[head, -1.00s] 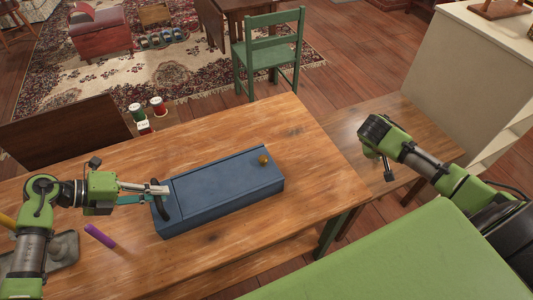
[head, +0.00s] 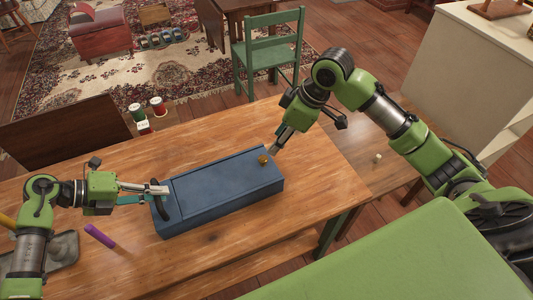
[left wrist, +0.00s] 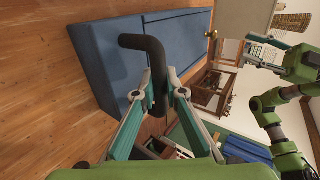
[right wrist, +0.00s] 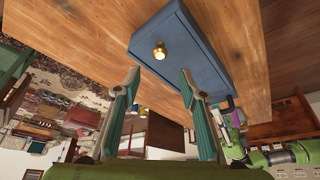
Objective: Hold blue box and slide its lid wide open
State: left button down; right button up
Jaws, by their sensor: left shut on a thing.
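The blue box (head: 215,208) lies on the wooden table with its lid (head: 222,180) on top. A brass knob (head: 263,160) sits at the lid's right end. A dark handle (head: 160,208) is at the box's left end. My left gripper (head: 163,190) is shut on that handle (left wrist: 157,75), as the left wrist view shows. My right gripper (head: 273,152) is close to the knob in the head view. In the right wrist view its fingers (right wrist: 159,78) are spread apart and empty, with the knob (right wrist: 160,51) just beyond them, between the tips.
A purple marker (head: 100,236) and a grey tray (head: 62,248) lie at the table's left. Spools (head: 147,110) stand beyond the far edge. A green chair (head: 268,55) stands behind the table. The tabletop right of the box is clear.

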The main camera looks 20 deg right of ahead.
aim_at(264, 157)
jog(key=x, duration=0.9)
jog(key=shift+d, duration=0.1)
grip_shut()
